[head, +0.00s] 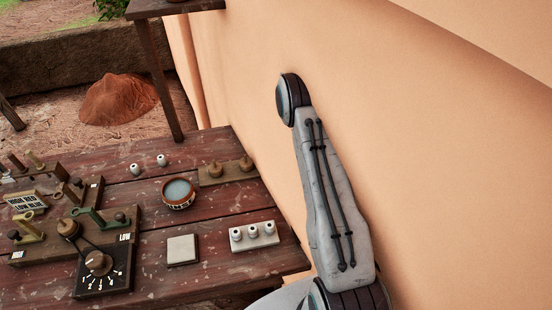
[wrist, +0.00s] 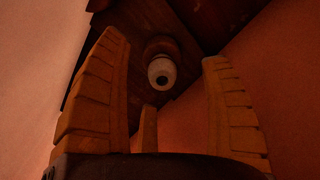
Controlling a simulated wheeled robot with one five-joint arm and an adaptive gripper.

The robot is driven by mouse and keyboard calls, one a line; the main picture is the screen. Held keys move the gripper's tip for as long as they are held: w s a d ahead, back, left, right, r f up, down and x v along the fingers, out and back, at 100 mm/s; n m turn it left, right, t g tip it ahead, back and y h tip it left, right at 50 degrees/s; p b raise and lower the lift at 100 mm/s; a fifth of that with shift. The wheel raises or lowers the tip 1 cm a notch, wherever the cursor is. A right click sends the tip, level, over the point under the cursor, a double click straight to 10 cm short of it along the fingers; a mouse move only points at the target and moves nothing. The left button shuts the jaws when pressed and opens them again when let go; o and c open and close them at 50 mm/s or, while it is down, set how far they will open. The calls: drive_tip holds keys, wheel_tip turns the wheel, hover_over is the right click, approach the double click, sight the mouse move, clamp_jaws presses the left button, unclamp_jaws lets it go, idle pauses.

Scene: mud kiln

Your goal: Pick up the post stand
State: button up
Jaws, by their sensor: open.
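My gripper (wrist: 163,50) shows in the wrist view with its two ribbed fingers apart and nothing held between them. Beyond the fingers, a pale rounded piece with a dark hole (wrist: 162,72) sits against a round brown base on dark wood. It looks like a small post, but the dim light does not let me tell if it is the post stand. In the head view, a wooden board with two brown knobbed posts (head: 228,172) lies at the table's back right. My gripper is not in the head view.
The red plank table (head: 140,222) carries a bowl (head: 178,194), a pale square tile (head: 182,250), a pale block with three white pieces (head: 254,237) and a lever panel with a dial (head: 98,262). A clay wall (head: 440,150) stands close on the right. A raised shelf (head: 170,8) is at the top.

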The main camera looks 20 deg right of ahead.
drive_tip(key=shift+a+f+p, duration=0.15)
drive_tip(key=shift+f+p, duration=0.2)
drive_tip(key=shift+f, duration=0.95)
drive_tip(key=shift+a+f+p, duration=0.1)
drive_tip(key=shift+f+p, duration=0.25)
drive_tip(key=shift+f, duration=0.9)
drive_tip(key=c, duration=1.1)
